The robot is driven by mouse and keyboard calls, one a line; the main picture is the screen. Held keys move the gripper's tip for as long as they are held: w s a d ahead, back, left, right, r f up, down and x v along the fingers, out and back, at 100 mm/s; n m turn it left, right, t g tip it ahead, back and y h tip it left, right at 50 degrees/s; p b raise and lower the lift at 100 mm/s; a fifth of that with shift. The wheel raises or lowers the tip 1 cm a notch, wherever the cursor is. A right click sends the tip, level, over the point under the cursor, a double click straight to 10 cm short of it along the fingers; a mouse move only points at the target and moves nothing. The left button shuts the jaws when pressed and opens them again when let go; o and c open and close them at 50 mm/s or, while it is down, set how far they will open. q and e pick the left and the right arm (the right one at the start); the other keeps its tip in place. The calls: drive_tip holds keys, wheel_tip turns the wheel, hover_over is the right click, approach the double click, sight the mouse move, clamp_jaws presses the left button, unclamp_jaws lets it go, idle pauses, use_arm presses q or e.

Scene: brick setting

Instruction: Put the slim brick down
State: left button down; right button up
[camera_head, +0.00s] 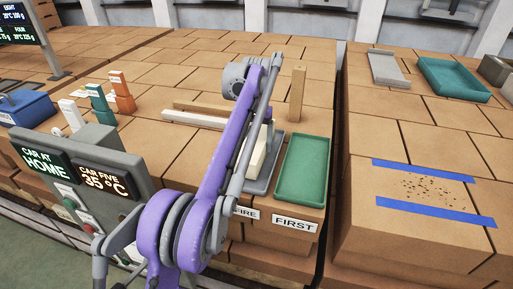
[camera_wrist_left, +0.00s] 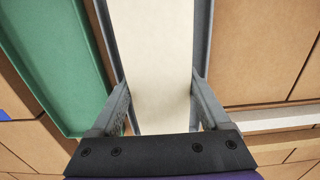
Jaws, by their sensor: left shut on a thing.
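The slim brick is cream and shows in the head view (camera_head: 257,156), partly behind my arm, and fills the middle of the left wrist view (camera_wrist_left: 155,50). My left gripper (camera_wrist_left: 160,95) is shut on it, one finger along each long side. The brick is over or in a grey tray (camera_head: 263,184), whose rims run along both sides in the wrist view (camera_wrist_left: 201,35). I cannot tell whether it touches the tray floor. In the head view my arm mostly hides the gripper. My right gripper is not in view.
A green tray (camera_head: 303,172) stands just right of the grey one, above a FIRST label (camera_head: 294,224). A tan brick stands upright (camera_head: 297,94) behind. A pale long brick (camera_head: 194,119) lies to the left. A control panel (camera_head: 82,175) stands at front left.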

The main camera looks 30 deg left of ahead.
sight(256, 138)
use_arm(q)
drive_tip(key=shift+s+f, duration=0.1)
drive_tip(key=shift+f, duration=0.55)
drive_tip(key=shift+s, duration=0.1)
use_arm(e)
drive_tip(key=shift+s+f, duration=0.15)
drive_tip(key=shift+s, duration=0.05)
use_arm(q)
drive_tip(key=shift+f, duration=0.1)
drive_tip(key=shift+c, duration=1.2)
unclamp_jaws()
drive_tip(key=shift+f, duration=0.15)
drive_tip(key=shift+o, duration=1.2)
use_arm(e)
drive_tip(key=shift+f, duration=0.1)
use_arm(q)
wheel_tip(256, 138, up, 12)
drive_tip(key=p, duration=0.3)
drive_tip(key=shift+r, duration=0.25)
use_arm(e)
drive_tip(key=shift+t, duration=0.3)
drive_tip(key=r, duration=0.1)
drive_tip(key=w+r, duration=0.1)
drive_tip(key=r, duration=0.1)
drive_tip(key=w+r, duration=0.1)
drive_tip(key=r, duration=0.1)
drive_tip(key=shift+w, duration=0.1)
